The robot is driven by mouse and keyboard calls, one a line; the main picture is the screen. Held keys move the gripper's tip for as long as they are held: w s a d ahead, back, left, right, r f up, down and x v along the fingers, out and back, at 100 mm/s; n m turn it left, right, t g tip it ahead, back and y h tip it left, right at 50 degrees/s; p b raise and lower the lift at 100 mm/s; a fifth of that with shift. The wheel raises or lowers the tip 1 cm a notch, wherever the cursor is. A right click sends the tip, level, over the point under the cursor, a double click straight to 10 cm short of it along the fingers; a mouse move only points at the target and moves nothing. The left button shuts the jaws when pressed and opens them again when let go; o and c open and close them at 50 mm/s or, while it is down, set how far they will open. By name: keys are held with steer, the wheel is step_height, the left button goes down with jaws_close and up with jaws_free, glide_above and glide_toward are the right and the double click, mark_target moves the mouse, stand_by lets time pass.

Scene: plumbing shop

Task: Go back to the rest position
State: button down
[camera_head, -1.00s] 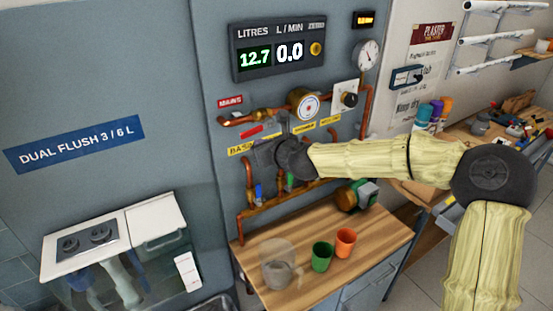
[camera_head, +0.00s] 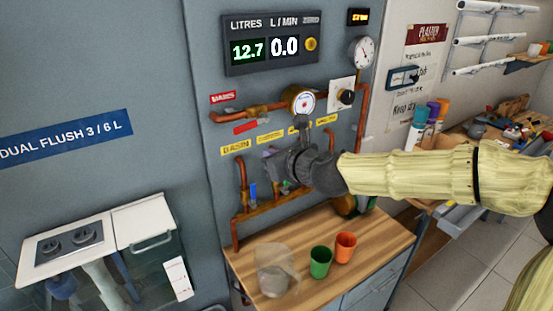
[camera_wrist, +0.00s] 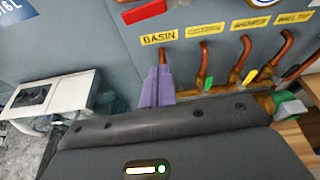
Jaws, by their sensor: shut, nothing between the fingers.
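My gripper (camera_head: 268,154) is in front of the pipe wall, at the height of the yellow labels and above the wooden bench. In the wrist view its two purple fingers (camera_wrist: 157,88) are together and empty, just below the BASIN label (camera_wrist: 159,37). The fingers hide part of the leftmost pipe, and I cannot tell whether they touch it. My arm (camera_head: 410,178) reaches in from the right, covered in a pale yellow sleeve.
The wooden bench (camera_head: 375,236) holds a clear jug (camera_head: 273,272), a green cup (camera_head: 320,263) and an orange cup (camera_head: 345,247). Copper pipes (camera_head: 365,120) and a gauge (camera_head: 363,52) are on the wall. A flush unit (camera_head: 65,250) is at left. A cluttered workbench (camera_head: 500,135) is at right.

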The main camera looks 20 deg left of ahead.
steer(key=shift+s+d+r, duration=0.1)
steer(key=shift+s+d, duration=0.05)
steer(key=shift+d, duration=0.25)
steer(key=s+d+f+n+g+h, duration=0.2)
steer(key=d+f+n, duration=0.35)
steer(key=f, duration=0.25)
steer(key=s+d+f+n+g+h, duration=0.1)
steer(key=s+d+f+n+h, duration=0.2)
steer(key=f+n, duration=0.45)
steer(key=s+d+f+n+g+h, duration=0.2)
steer(key=s+d+n, duration=0.4)
steer(key=d, duration=0.5)
steer(key=s+d+f+n+g+h, duration=0.2)
steer(key=s+d+n, duration=0.4)
steer(key=d, duration=0.6)
steer(key=shift+s+d+f+n+h, duration=0.25)
steer(key=shift+s+f+n+h, duration=0.15)
steer(key=shift+s+f+h, duration=0.3)
steer(key=shift+w, duration=0.1)
